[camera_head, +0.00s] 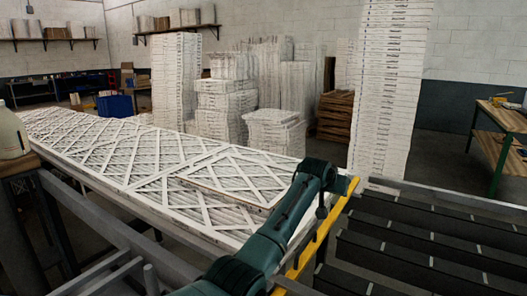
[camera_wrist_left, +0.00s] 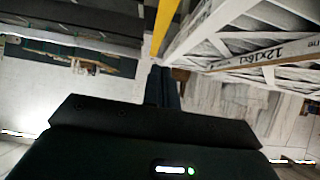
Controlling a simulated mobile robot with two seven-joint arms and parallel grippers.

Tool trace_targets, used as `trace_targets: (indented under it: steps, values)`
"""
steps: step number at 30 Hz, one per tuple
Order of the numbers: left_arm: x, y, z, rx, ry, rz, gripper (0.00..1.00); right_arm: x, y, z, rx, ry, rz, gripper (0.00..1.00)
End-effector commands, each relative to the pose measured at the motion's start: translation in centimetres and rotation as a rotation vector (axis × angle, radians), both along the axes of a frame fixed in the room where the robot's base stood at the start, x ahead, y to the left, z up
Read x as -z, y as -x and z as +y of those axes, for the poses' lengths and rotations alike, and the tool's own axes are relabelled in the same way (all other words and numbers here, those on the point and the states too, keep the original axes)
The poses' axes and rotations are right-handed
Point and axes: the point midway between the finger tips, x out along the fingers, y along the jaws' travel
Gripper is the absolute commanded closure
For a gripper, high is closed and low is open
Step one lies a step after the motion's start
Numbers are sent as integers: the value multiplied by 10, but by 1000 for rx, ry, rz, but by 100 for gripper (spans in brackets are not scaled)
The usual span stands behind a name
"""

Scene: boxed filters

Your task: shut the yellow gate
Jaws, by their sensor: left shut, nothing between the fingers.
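The yellow gate (camera_head: 308,250) is a long narrow bar, running between the filter-covered table and the dark conveyor in the head view. My teal left arm reaches up from the bottom and covers part of its left side. In the left wrist view the gate (camera_wrist_left: 165,25) shows as a yellow strip at the top, just beyond my left gripper (camera_wrist_left: 162,72). The gripper's fingers are together and empty. I cannot tell whether they touch the gate. My right gripper is not in view.
White lattice-faced filters (camera_head: 130,155) cover the long table left of the gate. The dark slatted conveyor (camera_head: 420,250) lies to its right. A tall stack of boxed filters (camera_head: 390,85) stands behind the gate's far end. A jug (camera_head: 10,132) stands at the left edge.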

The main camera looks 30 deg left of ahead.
Motion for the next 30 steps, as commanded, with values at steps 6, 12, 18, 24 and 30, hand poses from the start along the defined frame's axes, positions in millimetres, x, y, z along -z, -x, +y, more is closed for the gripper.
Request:
trace_targets:
  steps: [6, 12, 18, 24, 30]
  values:
    - [23, -5, 0, 1, -5, 135, 100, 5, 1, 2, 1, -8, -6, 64]
    - [44, -7, -1, 1, -6, 201, 100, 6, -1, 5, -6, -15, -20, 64]
    - [59, -9, -1, 1, -6, 198, 100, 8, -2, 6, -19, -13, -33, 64]
    - [70, -10, -1, 1, -6, 197, 100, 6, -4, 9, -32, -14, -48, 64]
    - [77, -10, -1, 1, -6, 199, 100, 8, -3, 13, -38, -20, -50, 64]
